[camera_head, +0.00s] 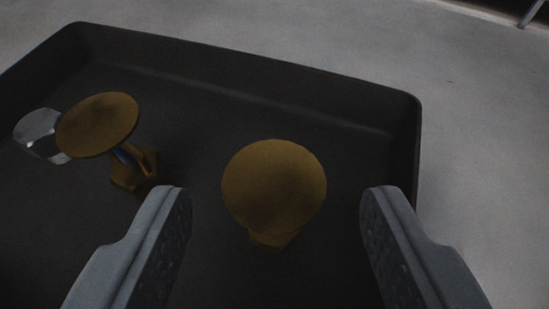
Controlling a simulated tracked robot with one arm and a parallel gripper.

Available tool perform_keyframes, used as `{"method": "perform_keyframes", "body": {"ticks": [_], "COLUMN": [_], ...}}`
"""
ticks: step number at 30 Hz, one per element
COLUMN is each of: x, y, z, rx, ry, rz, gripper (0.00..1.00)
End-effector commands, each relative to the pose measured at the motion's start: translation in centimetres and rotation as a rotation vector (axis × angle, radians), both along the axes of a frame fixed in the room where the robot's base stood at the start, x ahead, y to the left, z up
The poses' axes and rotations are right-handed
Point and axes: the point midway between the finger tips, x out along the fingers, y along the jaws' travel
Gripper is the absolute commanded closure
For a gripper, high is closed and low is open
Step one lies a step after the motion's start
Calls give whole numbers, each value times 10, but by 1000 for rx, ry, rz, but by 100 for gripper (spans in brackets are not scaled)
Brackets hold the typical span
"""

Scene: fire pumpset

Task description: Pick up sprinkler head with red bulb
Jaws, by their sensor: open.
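Two brass-coloured sprinkler heads stand in a dark tray (250,75). The nearer sprinkler head (274,185) shows mostly its round disc from above, and its bulb is hidden under the disc. The other sprinkler head (98,124), at the left, is seen more from the side, with a blue bulb (128,155) below its disc. I see no red bulb on either. My gripper (276,208) is open and empty. Its fingers appear to the left and right of the nearer head in the picture, apart from it. I cannot tell how far above it they are.
A shiny silver object (40,134) lies in the tray at the far left, partly hidden by the left sprinkler head's disc. The tray's right wall (408,140) is close to my right finger. Grey floor (490,150) surrounds the tray.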

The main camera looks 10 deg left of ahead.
Motion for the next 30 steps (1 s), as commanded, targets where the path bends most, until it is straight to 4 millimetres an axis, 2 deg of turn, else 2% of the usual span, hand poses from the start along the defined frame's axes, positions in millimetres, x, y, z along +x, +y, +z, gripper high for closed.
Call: {"method": "perform_keyframes", "body": {"ticks": [5, 11, 15, 22, 23, 27, 28, 30], "x": [8, 30, 45, 47, 46, 46, 46, 46], "y": [1, 6, 7, 7, 7, 6, 6, 6], "z": [-5, -22, -25, -25, -25, -26, -26, -26], "rx": [-1, 1, -1, 0, 0, 0, 0, 1], "ry": [-1, 0, -4, -2, -2, -1, -1, -1], "rz": [0, 3, 3, 1, 1, 1, 1, 1], "gripper": [47, 47, 47, 47, 50, 89, 96, 96]}}
